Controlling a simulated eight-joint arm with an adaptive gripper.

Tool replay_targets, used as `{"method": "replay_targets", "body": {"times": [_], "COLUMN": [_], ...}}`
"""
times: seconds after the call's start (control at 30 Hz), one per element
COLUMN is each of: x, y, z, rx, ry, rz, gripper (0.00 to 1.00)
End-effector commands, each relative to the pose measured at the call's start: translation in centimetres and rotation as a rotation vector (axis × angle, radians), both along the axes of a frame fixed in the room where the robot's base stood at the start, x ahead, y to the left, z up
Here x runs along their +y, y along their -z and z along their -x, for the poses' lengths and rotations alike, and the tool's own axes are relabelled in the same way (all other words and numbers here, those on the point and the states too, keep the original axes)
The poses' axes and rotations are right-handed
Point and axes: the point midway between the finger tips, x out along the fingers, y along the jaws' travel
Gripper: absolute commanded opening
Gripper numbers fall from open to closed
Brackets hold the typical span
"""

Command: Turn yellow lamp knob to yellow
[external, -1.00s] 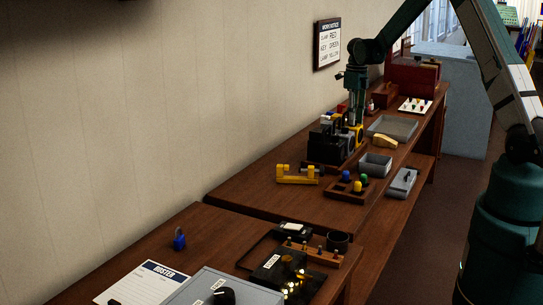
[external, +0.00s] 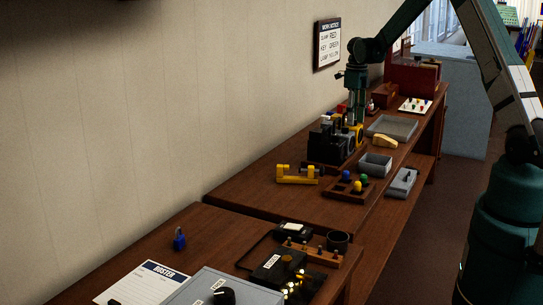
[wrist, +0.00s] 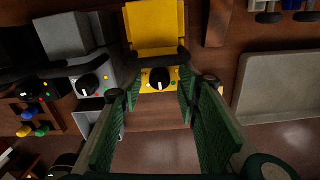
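The yellow lamp (wrist: 154,26) is a yellow box standing on the desk among other boxes. It also shows in the external view (external: 359,129), partly hidden by my gripper. Small coloured dots beside the knob are too small to read surely. My gripper (wrist: 160,98) is open, with its green fingers on the left and right of the knob and a gap on each side. In the external view my gripper (external: 356,115) points down over the lamp.
A grey box with a similar black knob (wrist: 88,85) stands close on the left in the wrist view. A grey tray (wrist: 240,95) lies to the right. The wall notice (external: 328,45) has colour words, with the lamp line reading yellow.

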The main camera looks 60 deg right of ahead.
Motion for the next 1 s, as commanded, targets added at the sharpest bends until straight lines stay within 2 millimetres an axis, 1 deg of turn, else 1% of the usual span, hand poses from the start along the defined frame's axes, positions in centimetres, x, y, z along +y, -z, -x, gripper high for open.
{"method": "replay_targets", "body": {"times": [0.17,0.27,0.7,0.9,1.0], "x": [0.0,0.0,0.0,0.0,0.0], "y": [-1.3,-2.6,-9.3,-11.1,-11.5], "z": [0.0,0.0,0.0,0.0,0.0], "rx": [0.000,0.000,0.000,0.000,0.000], "ry": [0.000,0.000,0.000,0.000,0.000], "rz": [0.000,0.000,0.000,0.000,0.000], "gripper": [0.33,0.33,0.33,0.33,0.33]}}
